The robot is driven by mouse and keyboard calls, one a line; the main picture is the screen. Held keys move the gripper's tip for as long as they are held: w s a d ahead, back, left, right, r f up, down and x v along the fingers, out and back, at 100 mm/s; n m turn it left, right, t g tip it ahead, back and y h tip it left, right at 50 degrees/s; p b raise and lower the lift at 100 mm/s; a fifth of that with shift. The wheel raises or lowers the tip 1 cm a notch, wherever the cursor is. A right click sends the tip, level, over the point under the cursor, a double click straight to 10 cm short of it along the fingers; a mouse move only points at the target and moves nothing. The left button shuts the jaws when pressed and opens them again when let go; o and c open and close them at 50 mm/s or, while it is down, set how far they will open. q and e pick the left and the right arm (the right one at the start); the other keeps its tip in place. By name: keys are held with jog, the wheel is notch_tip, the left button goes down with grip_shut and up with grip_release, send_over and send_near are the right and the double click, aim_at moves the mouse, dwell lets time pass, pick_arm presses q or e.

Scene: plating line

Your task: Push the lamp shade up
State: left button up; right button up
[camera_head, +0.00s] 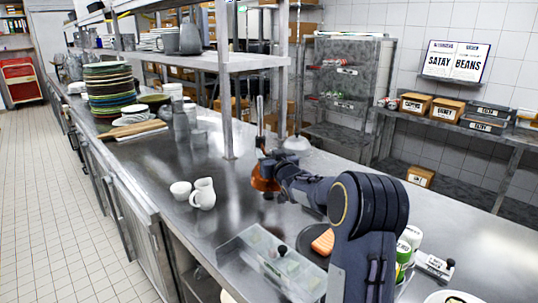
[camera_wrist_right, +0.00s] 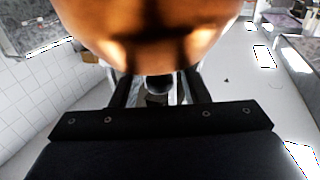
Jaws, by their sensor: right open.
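The lamp shade (camera_head: 262,180) is copper-orange and hangs or stands over the steel counter in the head view, partly hidden behind my right wrist. In the right wrist view the shade (camera_wrist_right: 150,30) is large and close, filling the top middle. My right gripper (camera_wrist_right: 160,88) is open, its two dark fingers apart below the shade's edge in that picture. In the head view the right gripper (camera_head: 263,150) is small and overlaps the shade; I cannot tell whether it touches it. A small dark round thing shows between the fingers in the wrist view. My left gripper is not in view.
A clear lidded container (camera_head: 270,262) is nearer. A steel shelf post (camera_head: 226,115) rises behind. Stacked plates (camera_head: 108,90) stand far left. A silver dome (camera_head: 297,143) sits beyond.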

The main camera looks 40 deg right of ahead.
grip_shut()
notch_tip(320, 180, up, 6)
jog(key=p, duration=0.2)
jog(key=shift+p, duration=0.4)
jog(key=shift+r, duration=0.35)
jog(key=shift+c, duration=0.5)
grip_release()
jog(key=shift+r, duration=0.1)
jog(key=shift+o, duration=0.5)
jog(key=shift+f, duration=0.2)
jog(key=shift+s, duration=0.1)
